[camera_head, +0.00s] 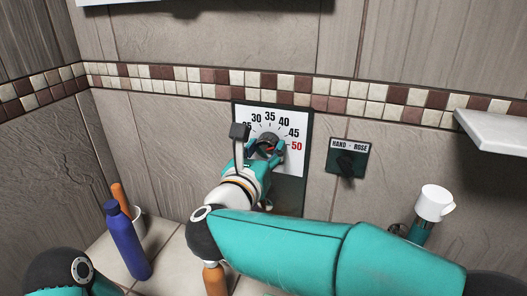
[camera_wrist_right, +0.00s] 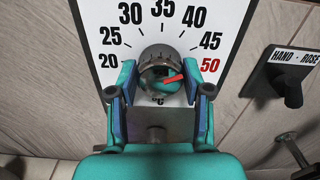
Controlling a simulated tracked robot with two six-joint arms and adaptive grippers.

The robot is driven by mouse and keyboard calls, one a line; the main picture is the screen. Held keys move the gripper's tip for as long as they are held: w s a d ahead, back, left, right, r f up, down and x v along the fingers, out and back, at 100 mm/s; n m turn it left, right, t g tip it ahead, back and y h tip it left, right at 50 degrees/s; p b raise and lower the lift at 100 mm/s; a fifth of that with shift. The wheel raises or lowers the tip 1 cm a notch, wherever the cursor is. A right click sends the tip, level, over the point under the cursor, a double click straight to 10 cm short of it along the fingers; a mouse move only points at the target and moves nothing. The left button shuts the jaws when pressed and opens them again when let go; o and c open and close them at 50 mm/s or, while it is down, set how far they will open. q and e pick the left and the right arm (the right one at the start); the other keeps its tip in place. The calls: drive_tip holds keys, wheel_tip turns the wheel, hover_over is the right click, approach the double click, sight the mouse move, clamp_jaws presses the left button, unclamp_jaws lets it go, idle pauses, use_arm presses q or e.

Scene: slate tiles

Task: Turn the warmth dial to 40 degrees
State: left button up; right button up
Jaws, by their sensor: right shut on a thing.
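The warmth dial is a dark round knob (camera_wrist_right: 158,62) on a white scale plate (camera_head: 251,117) with numbers from 20 to 50, the 50 in red. In the right wrist view its red pointer (camera_wrist_right: 172,80) points right and slightly up, toward the 45 to 50 side; the exact reading is hard to tell. My right gripper (camera_head: 267,147) is shut on the knob, with one finger on each side of it, as the right wrist view also shows (camera_wrist_right: 159,67). In the head view, the gripper partly hides the knob and the lower plate. My left gripper is out of view.
A HAND - ROSE lever (camera_head: 346,162) is on the wall just right of the dial. A blue bottle (camera_head: 127,240), an orange one (camera_head: 119,197) and a white cup (camera_head: 138,222) stand at left.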

drive_tip(key=n+b, duration=0.1)
drive_tip(key=n, duration=0.2)
drive_tip(key=shift+a, duration=0.1)
drive_tip(key=shift+r+n+b, duration=0.1)
drive_tip(key=shift+n+b, duration=0.4)
drive_tip(key=shift+n, duration=1.3)
drive_tip(key=o, duration=1.2)
drive_tip(key=shift+c, duration=0.2)
